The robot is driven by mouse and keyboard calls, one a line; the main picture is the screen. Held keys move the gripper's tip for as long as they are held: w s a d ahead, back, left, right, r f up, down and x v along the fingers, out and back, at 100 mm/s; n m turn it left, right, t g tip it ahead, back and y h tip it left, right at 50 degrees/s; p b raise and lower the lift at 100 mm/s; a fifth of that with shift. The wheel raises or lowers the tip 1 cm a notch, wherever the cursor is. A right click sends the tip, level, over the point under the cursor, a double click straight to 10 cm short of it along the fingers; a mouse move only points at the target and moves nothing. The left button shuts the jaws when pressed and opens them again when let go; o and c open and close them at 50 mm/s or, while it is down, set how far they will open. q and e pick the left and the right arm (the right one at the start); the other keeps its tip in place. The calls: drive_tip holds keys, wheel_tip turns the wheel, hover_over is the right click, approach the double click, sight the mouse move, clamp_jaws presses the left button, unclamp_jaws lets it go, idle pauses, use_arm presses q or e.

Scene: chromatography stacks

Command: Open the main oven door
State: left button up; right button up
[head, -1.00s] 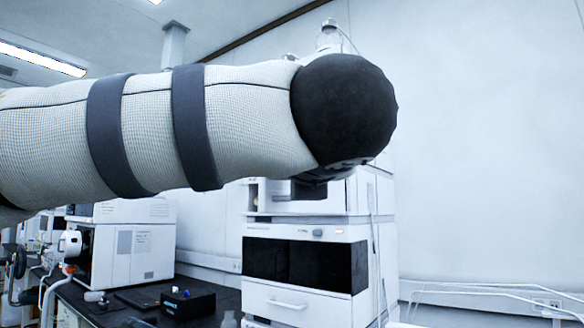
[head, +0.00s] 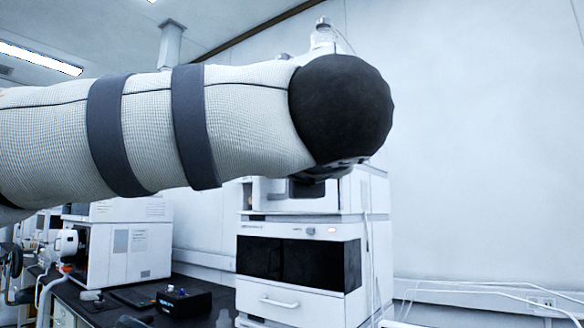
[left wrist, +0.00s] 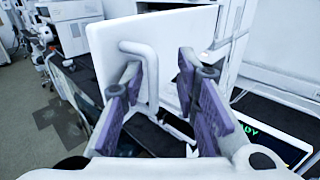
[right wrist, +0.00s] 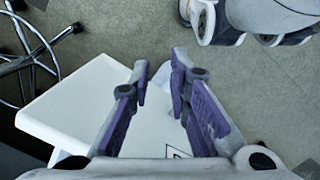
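In the left wrist view, a white door panel (left wrist: 172,30) stands in front of my left gripper (left wrist: 160,78). Its bent bar handle (left wrist: 150,62) lies between the two fingers, nearer the left one. The fingers are apart, with no clear grip on the handle. In the head view, my left arm covers much of the upper part of the white instrument stack (head: 375,240), and the left gripper is hidden. A partly covered front with a dark area shows just under the arm. My right gripper (right wrist: 160,75) is open and empty in the right wrist view.
A lower module with a black window (head: 300,262) and a drawer handle (head: 279,302) sits below. Another white instrument (head: 130,250) and a small black box (head: 184,301) stand on the dark bench left. A white surface (right wrist: 85,110) lies below my right gripper, with floor around it.

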use_arm(q)
drive_tip(key=s, duration=0.7)
drive_tip(key=shift+s+d, duration=0.25)
drive_tip(key=shift+d, duration=0.15)
